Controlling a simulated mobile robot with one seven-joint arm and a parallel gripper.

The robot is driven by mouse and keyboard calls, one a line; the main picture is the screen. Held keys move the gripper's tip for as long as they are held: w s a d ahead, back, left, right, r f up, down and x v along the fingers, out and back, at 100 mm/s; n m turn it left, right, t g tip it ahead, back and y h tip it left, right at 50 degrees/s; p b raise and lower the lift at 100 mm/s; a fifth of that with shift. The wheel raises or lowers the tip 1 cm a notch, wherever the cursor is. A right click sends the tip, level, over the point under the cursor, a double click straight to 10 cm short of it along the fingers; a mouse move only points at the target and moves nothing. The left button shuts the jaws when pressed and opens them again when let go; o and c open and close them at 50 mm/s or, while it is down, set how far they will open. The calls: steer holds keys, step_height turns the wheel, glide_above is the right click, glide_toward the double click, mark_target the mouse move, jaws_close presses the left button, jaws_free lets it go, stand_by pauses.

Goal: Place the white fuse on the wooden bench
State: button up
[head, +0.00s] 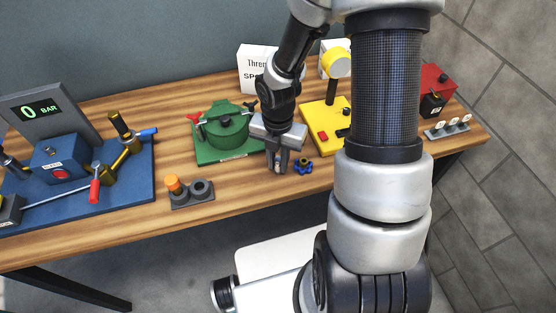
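A small grey rack (447,132) sits at the right end of the wooden bench (240,183). It holds three small pieces with white tops, which may be fuses; the middle one is a white piece (453,122). They are too small to tell apart. My gripper (277,170) points down over the front middle of the bench, between the green unit and a blue knob, well left of the rack. Its fingers look close together, but the view does not show whether they hold anything. My arm covers part of the bench right of centre.
A blue gauge unit (140,178) stands at left, beside an orange-capped holder (190,192). A green pot unit (228,130) is in the middle, with a blue knob (303,165) nearby. A yellow unit (318,118) and a red box (433,80) stand further right. Bare wood lies along the front edge.

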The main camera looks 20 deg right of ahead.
mark_target(278, 159)
steer(key=o, duration=0.4)
steer(key=shift+c, duration=0.2)
step_height(278, 159, up, 12)
steer(key=p, duration=0.2)
steer(key=shift+r+p, duration=0.2)
steer(key=shift+p, duration=0.2)
